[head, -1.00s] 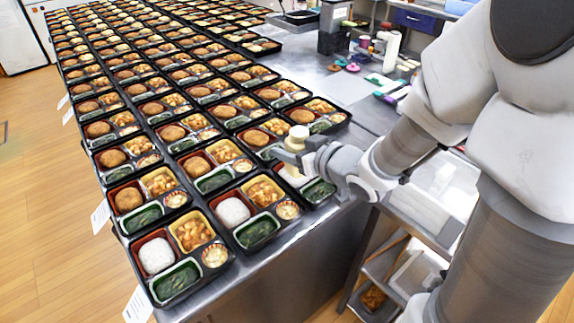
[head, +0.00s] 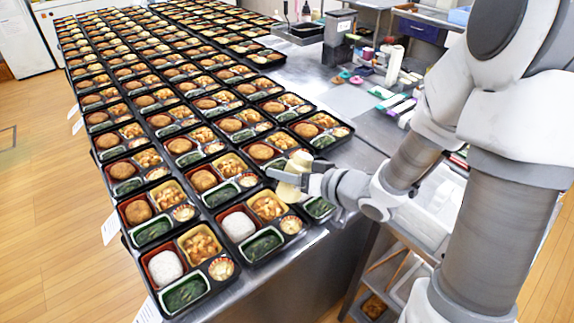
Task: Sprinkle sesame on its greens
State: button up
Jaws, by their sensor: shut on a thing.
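My gripper (head: 284,176) is shut on a pale cream shaker (head: 289,191), whose upper part shows above the fingers and lower part below. The shaker looks tilted, its top leaning right. It is over a black bento tray at the right end of a row near the front. That tray's dark greens (head: 319,207) show just right of the shaker; much of the rest is hidden behind shaker and gripper. I cannot make out sesame. Left of it, a rice tray has greens (head: 262,244) in a white-rimmed compartment. The front tray also holds greens (head: 186,292).
Many bento trays in tight rows cover the steel table (head: 318,88). A bottle (head: 394,66), a dark box (head: 337,40) and coloured items stand at the back right. Wooden floor lies at left.

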aim_at(305, 153)
jog(key=m+y+p, duration=0.1)
jog(key=m+y, duration=0.1)
jog(key=m, duration=0.2)
jog(key=w+d+r+m+y+p, duration=0.1)
jog(key=m+y, duration=0.1)
jog(key=m, duration=0.1)
jog(key=d+r+m+y+p, duration=0.1)
jog(key=m, duration=0.3)
jog(key=shift+w+m+y, duration=0.2)
jog(key=shift+m+y, duration=0.1)
jog(key=shift+y, duration=0.1)
jog(key=m, duration=0.1)
jog(key=w+d+m+t, duration=0.1)
jog(key=m, duration=0.1)
jog(key=d+r+m+t, duration=0.1)
jog(key=m, duration=0.1)
jog(key=shift+w+d+r+y+p, duration=0.1)
jog(key=shift+w+d+y+p, duration=0.05)
jog(key=shift+w+y+p, duration=0.2)
jog(key=shift+w+d+f+m+t+b, duration=0.2)
jog(key=shift+f+m+t, duration=0.35)
jog(key=shift+f+m, duration=0.45)
jog(key=shift+w+d+f+m+t+b, duration=0.1)
jog(key=shift+d+f+m+t, duration=0.35)
jog(key=shift+m, duration=0.8)
jog(key=shift+w+d+f+m+t+b, duration=0.15)
jog(key=shift+f+m+t, duration=0.45)
jog(key=shift+f+m, duration=0.45)
